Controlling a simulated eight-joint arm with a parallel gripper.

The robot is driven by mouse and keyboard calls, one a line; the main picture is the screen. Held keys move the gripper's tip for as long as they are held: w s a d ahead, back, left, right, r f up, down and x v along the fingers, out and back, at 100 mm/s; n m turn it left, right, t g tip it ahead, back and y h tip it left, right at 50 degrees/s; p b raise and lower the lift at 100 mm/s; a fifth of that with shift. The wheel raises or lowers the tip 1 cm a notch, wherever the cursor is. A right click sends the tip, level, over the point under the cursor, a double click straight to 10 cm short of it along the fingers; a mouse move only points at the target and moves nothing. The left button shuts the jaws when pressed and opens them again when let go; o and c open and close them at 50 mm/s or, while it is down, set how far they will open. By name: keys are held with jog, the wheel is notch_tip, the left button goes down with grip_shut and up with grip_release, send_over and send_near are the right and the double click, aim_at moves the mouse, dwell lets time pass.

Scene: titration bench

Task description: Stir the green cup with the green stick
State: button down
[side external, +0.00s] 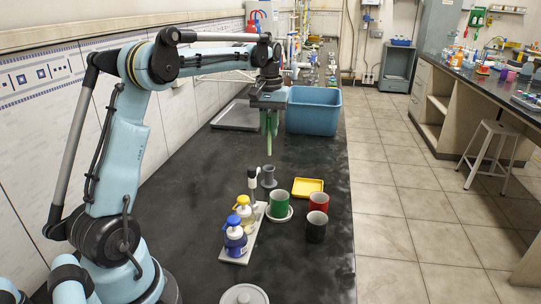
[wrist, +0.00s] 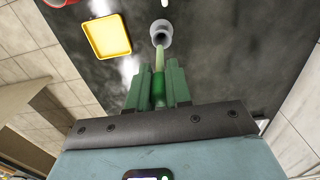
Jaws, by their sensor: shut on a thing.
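My gripper (side external: 269,122) points down above the bench and is shut on the green stick (side external: 269,145). The stick hangs below the fingers in the side view; in the wrist view the stick (wrist: 160,64) extends from between the green fingers (wrist: 158,90). The green cup (side external: 279,206) stands upright on a white saucer (side external: 290,215), below the stick and nearer the camera. The stick is clear of the cup. The cup is not seen in the wrist view. A grey holder (side external: 268,177) stands under the stick; it also shows in the wrist view (wrist: 161,32).
A red cup (side external: 318,201), a black cup (side external: 316,227) and a yellow tray (side external: 307,187) stand right of the green cup. Blue and yellow pump bottles (side external: 236,240) stand on a rack at left. A blue bin (side external: 314,111) is behind. The front right bench is clear.

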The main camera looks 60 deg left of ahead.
jog(key=s+d+r, duration=0.2)
jog(key=s+d, duration=0.3)
jog(key=d, duration=0.8)
jog(key=shift+s+a+f, duration=0.1)
jog(key=shift+f, duration=2.7)
jog(key=shift+a+f, duration=0.1)
jog(key=shift+f, duration=2.65)
jog(key=shift+a, duration=0.1)
